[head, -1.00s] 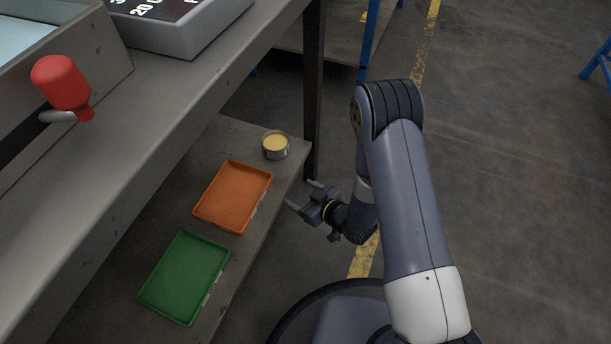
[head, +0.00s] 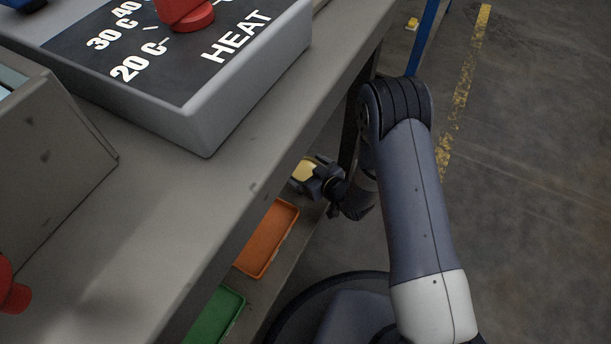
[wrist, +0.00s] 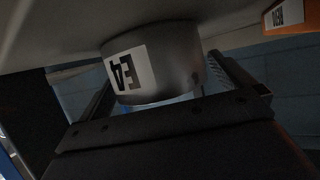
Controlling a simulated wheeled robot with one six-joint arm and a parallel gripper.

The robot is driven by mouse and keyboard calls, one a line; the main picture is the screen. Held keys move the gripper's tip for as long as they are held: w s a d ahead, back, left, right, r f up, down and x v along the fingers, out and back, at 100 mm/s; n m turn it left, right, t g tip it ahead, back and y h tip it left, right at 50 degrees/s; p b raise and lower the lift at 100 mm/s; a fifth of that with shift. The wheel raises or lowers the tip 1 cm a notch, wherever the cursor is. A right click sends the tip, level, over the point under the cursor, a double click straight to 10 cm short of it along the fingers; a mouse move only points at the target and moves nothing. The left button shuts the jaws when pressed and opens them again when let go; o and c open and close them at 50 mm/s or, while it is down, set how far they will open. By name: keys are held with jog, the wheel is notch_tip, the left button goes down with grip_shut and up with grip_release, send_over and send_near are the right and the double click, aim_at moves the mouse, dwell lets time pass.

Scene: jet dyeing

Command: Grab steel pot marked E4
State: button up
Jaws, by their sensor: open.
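The steel pot marked E4 (wrist: 178,65) fills the middle of the wrist view, its black-on-white label facing the camera. In the head view the pot (head: 302,172) shows only in part, with a pale yellow content, at the lower shelf beneath the table edge. My gripper (wrist: 160,78) is open, with one finger on each side of the pot. I cannot tell whether the fingers touch it. In the head view my gripper (head: 312,176) is at the pot and hides part of it.
An orange tray (head: 268,240) and a green tray (head: 214,318) lie on the lower shelf, partly hidden by the tabletop. A grey control box (head: 215,125) with a HEAT dial sits on the table above. A table leg (head: 349,140) stands close behind the gripper.

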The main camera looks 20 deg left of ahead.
jog(key=shift+c, duration=0.3)
jog(key=c, duration=1.2)
jog(key=shift+c, duration=0.3)
jog(key=shift+r, duration=0.15)
